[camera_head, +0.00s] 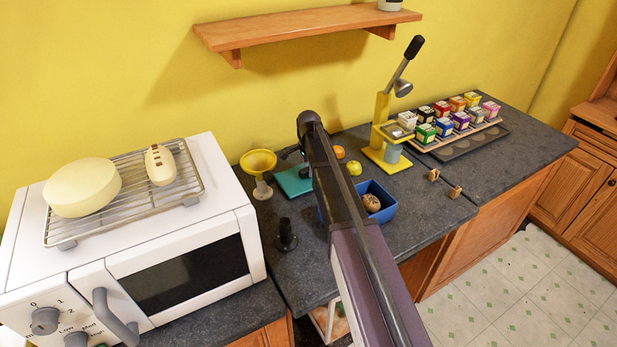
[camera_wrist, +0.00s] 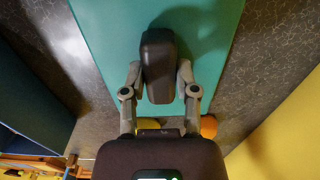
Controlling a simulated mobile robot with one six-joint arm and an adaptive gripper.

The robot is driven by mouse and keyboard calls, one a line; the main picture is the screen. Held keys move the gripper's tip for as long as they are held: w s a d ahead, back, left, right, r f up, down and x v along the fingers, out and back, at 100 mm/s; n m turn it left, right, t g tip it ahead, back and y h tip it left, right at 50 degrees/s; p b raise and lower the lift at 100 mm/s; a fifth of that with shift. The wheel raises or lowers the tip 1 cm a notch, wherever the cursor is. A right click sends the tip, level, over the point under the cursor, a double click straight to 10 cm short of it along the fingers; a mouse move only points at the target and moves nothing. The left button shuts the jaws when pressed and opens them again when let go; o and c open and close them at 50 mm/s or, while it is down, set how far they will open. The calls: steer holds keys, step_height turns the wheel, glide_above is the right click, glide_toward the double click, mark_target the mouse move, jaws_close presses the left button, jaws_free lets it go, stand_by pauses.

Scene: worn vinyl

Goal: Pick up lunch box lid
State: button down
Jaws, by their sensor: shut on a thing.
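The lunch box lid looks to be the flat teal panel (camera_head: 293,181) on the counter, left of my arm in the head view. It fills the middle of the wrist view (camera_wrist: 100,30). A dark upright block (camera_wrist: 160,65) stands at its middle, like a handle. My gripper (camera_wrist: 160,88) has its two fingers closed on the sides of this block. In the head view my arm hides most of the gripper and part of the lid. I cannot tell whether the lid touches the counter. An open blue box (camera_head: 383,212) with a brown round item (camera_head: 371,202) inside stands to the right.
A yellow funnel-like cup (camera_head: 259,168) and a black tamper-like piece (camera_head: 286,238) stand left of my arm. A yellow lever press (camera_head: 384,150), an orange fruit (camera_head: 339,152) and a yellow fruit (camera_head: 354,168) are to the right. A white oven (camera_head: 190,235) bounds the left side.

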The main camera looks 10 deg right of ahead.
steer(key=shift+r, duration=0.2)
step_height(320, 180, up, 18)
steer(key=p, duration=1.8)
steer(key=shift+f, duration=0.2)
steer(key=shift+s, duration=0.1)
